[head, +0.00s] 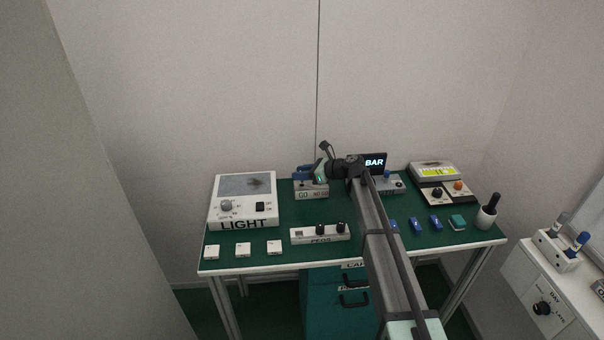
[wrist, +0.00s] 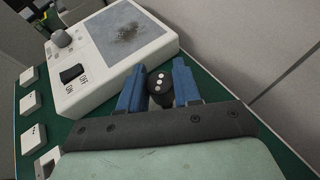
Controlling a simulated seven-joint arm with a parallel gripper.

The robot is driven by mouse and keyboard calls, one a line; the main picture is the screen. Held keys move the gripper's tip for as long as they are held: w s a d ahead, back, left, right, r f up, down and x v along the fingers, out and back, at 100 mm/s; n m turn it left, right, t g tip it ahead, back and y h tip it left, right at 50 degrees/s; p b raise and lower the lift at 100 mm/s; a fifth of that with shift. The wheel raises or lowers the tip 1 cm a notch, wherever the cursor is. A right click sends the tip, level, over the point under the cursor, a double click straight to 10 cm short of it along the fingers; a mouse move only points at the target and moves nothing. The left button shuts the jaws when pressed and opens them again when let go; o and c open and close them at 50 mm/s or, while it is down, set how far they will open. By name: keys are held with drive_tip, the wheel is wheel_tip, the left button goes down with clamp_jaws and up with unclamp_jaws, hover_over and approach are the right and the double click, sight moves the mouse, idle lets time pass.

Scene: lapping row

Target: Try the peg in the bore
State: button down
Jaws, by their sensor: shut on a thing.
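My gripper (head: 304,171) is over the back of the bench, at a light block marked "GO" and "NO GO" (head: 311,192). In the wrist view its blue fingers (wrist: 160,68) are shut on a black-headed peg (wrist: 158,83) with white dots on its top. The peg's lower part is hidden, and I cannot tell whether it is in a bore. A white rack marked "PEGS" (head: 305,237) stands at the front middle with two black-headed pegs upright in it; its left end is bare.
A white box marked "LIGHT" (head: 243,213) with a screen, knob and switch stands left of my gripper. Several small white blocks (head: 243,249) line the front left. A dark "BAR" display (head: 375,162), blue pieces (head: 436,223) and a white cup (head: 485,218) are to the right.

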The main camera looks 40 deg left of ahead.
drive_tip(key=shift+f, duration=1.4)
idle(0.4)
drive_tip(key=c, duration=0.7)
unclamp_jaws()
drive_tip(key=v, duration=1.4)
drive_tip(key=shift+a, duration=0.1)
drive_tip(key=shift+f, duration=0.1)
